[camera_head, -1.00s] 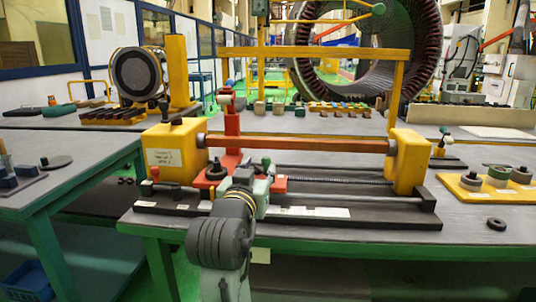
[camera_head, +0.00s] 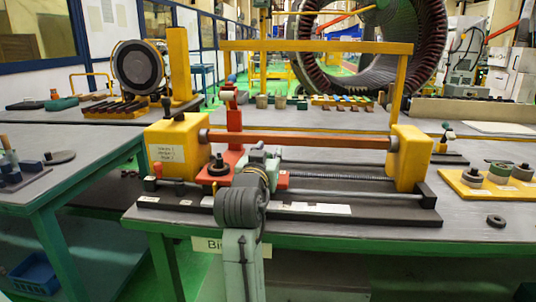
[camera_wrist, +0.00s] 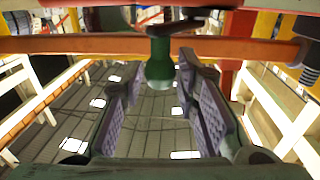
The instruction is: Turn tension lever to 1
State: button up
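My gripper (camera_head: 262,164) is low at the front of the winding fixture, beside the red carriage (camera_head: 213,177). In the wrist view my gripper (camera_wrist: 160,80) is open, with its two purple-grey padded fingers apart. A green knob (camera_wrist: 159,64) hangs from a dark lever arm (camera_wrist: 185,23) between the fingertips, with visible gaps on both sides. I cannot read any scale or number by the lever. The gripper hides the lever in the head view. The red post (camera_head: 233,119) rises from the carriage.
A red-brown bar (camera_head: 298,140) spans the yellow end blocks (camera_head: 178,145) above the gripper, and it crosses the top of the wrist view (camera_wrist: 75,44). A black knob (camera_head: 219,165) stands on the carriage. Parts on a yellow tray (camera_head: 452,183) are at the right.

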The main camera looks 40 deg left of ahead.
grip_shut()
jog(key=shift+s+a, duration=0.1)
jog(key=shift+s, duration=0.05)
jog(key=m+h, duration=0.1)
jog(key=h, duration=0.1)
jog(key=m+t+h, duration=0.1)
jog(key=h, duration=0.1)
jog(key=s+m+h, duration=0.1)
jog(key=h, duration=0.1)
jog(key=shift+a+m+t, duration=0.35)
jog(key=shift+m+t, duration=0.05)
jog(key=shift+s+a+m+g+h, duration=0.15)
jog(key=shift+m+h, duration=0.55)
jog(key=shift+h, duration=0.35)
jog(key=shift+s+a+m+g+h, duration=0.1)
jog(key=shift+s+a+m+h, duration=0.1)
jog(key=shift+m+h, duration=0.65)
jog(key=shift+s+a+m+g+h, duration=0.15)
jog(key=shift+m+h, duration=0.4)
jog(key=shift+h, duration=0.65)
jog(key=shift+o, duration=1.3)
grip_release()
